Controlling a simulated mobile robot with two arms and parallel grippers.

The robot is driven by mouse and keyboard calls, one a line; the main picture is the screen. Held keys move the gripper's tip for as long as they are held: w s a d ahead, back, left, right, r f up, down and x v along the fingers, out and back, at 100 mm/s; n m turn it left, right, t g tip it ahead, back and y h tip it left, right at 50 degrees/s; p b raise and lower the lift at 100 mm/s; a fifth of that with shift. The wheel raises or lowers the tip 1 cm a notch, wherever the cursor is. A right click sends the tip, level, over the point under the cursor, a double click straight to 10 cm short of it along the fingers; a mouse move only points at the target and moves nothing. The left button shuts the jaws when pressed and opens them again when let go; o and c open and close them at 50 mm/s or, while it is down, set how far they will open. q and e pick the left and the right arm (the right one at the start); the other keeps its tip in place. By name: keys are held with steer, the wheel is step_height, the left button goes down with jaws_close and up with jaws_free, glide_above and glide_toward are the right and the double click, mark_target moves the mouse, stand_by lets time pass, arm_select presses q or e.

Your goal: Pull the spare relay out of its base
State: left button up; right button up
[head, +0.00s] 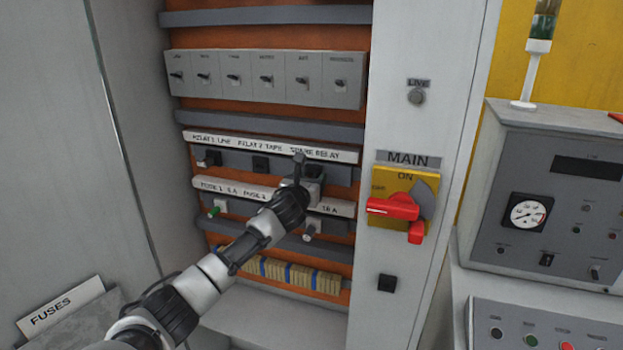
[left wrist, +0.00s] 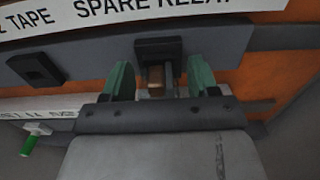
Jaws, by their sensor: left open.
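The spare relay (left wrist: 156,80) shows in the left wrist view as a small block with a brown part, just below its black base (left wrist: 158,46) under the SPARE RELAY label. My left gripper (left wrist: 160,80) is open, with one green fingertip on each side of the relay. A gap shows beside the relay, and I cannot tell whether either finger touches it. In the head view my left gripper (head: 303,168) is at the spare relay position and hides most of the relay. My right gripper is not in view.
To the left are the black RELAY 2 TAPE base (head: 260,163) and the relay 1 position (head: 207,158). A fuse row (head: 216,208) runs below, with switches (head: 265,78) above. The red MAIN handle (head: 393,208) is on the cabinet face at right.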

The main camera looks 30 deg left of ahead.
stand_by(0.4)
arm_select(q)
jaws_close()
steer(key=shift+s+f+p, duration=0.1)
steer(key=shift+s+p, duration=0.1)
steer(key=shift+p, duration=0.1)
steer(key=shift+s+d, duration=0.15)
steer(key=shift+s, duration=0.5)
steer(key=p+v, duration=0.2)
steer(key=v, duration=0.2)
steer(key=shift+s, duration=0.15)
steer(key=shift+d, duration=0.1)
stand_by(0.4)
